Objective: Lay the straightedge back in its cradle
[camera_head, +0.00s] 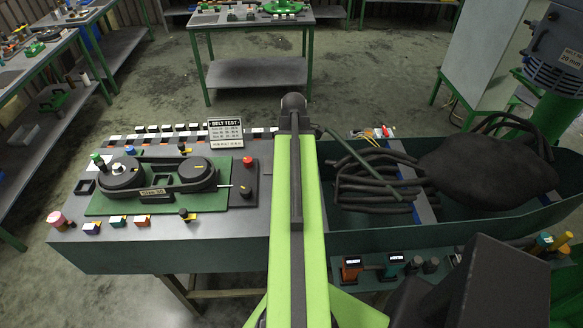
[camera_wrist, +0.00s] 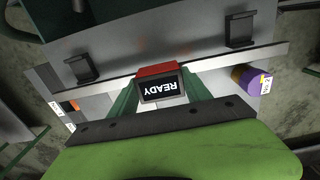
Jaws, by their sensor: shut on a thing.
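The straightedge (camera_wrist: 215,62) is a long thin pale bar crossing the wrist view, slightly tilted, its right end higher. A red block with a dark READY display (camera_wrist: 159,87) sits at its middle. The green fingers of my gripper (camera_wrist: 160,75) come up on both sides of this block and are shut on the straightedge there. The cradle appears as two dark brackets, one at left (camera_wrist: 84,69) and one at right (camera_wrist: 240,31), on a grey surface just beyond the bar. The bar looks apart from both brackets; its height over them cannot be told. My arm hides the gripper in the head view.
A purple cylinder (camera_wrist: 250,80) is close to the bar's right part. In the head view, a belt test rig (camera_head: 155,178) is left of my arm, and a green bin (camera_head: 470,225) with black hoses and a dark sack is right.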

